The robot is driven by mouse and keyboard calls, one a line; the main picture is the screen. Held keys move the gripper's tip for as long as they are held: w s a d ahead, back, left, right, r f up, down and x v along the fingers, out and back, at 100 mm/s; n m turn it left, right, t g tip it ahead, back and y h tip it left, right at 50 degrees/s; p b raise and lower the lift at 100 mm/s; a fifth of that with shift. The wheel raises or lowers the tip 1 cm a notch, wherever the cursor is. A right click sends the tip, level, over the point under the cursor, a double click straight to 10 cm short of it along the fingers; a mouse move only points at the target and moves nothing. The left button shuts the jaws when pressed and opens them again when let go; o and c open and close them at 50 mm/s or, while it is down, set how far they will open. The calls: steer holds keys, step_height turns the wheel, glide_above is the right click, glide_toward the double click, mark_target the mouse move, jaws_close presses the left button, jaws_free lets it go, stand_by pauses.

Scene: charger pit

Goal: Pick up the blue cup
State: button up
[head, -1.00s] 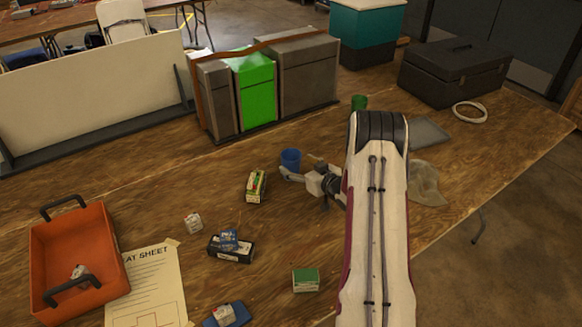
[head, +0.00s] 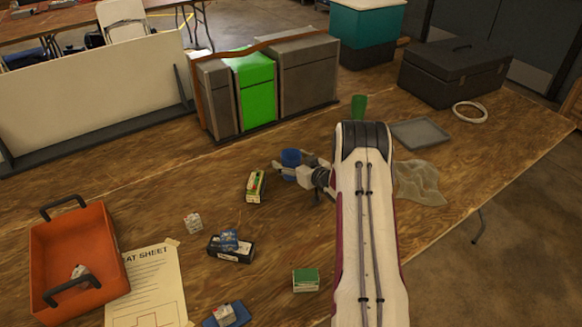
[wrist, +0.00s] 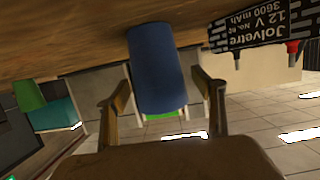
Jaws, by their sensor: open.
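The blue cup (head: 291,158) stands on the wooden table near its middle, partly hidden behind my gripper in the head view. In the wrist view the blue cup (wrist: 157,68) fills the space ahead, between the two fingers. My gripper (head: 290,170) is at the cup from the right and near side. In the wrist view my gripper (wrist: 163,105) is open, with a finger on each side of the cup and a gap visible at the right finger. I cannot tell whether the left finger touches it.
A green cup (head: 358,106) is behind my arm, beside a grey tray (head: 421,133). Grey and green bins (head: 257,88) stand behind. An orange crate (head: 75,255) is at the left. A battery (wrist: 262,28) shows in the wrist view.

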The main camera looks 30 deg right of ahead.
steer(key=c, duration=1.2)
steer(key=shift+r, duration=0.15)
steer(key=shift+r, duration=4.85)
